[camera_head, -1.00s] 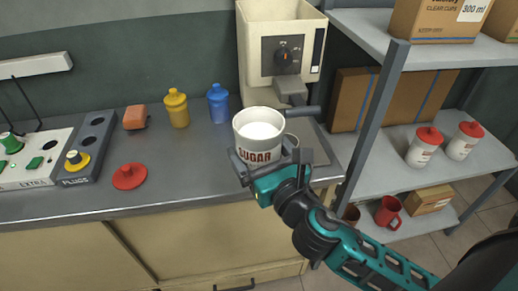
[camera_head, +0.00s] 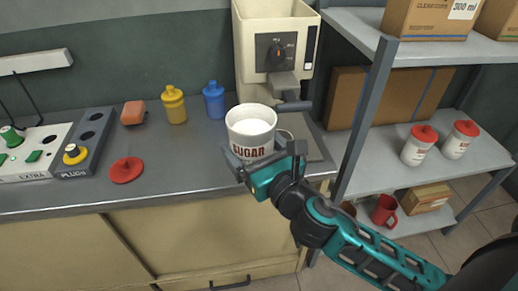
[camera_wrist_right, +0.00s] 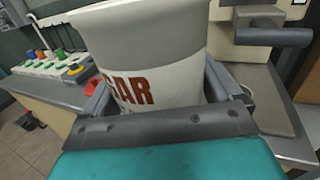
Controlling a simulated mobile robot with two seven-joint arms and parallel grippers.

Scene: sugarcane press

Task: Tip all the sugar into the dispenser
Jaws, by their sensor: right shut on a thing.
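The white sugar tub (camera_head: 250,128), with red SUGAR lettering, is held upright by my right gripper (camera_head: 264,160) in front of the dispenser. Its opening faces up, and the inside looks white. In the right wrist view the tub (camera_wrist_right: 145,65) sits between the two fingers of my right gripper (camera_wrist_right: 160,105). The cream dispenser (camera_head: 261,75) stands at the back of the counter, with a dark dial panel and a spout. My left gripper is not in view.
The counter (camera_head: 195,170) holds a yellow bottle (camera_head: 174,106), a blue bottle (camera_head: 214,101), a red lid (camera_head: 126,170), an orange sponge (camera_head: 133,113) and a plug panel (camera_head: 82,145). A metal shelf (camera_head: 400,165) with boxes and red-lidded tubs stands right of the dispenser.

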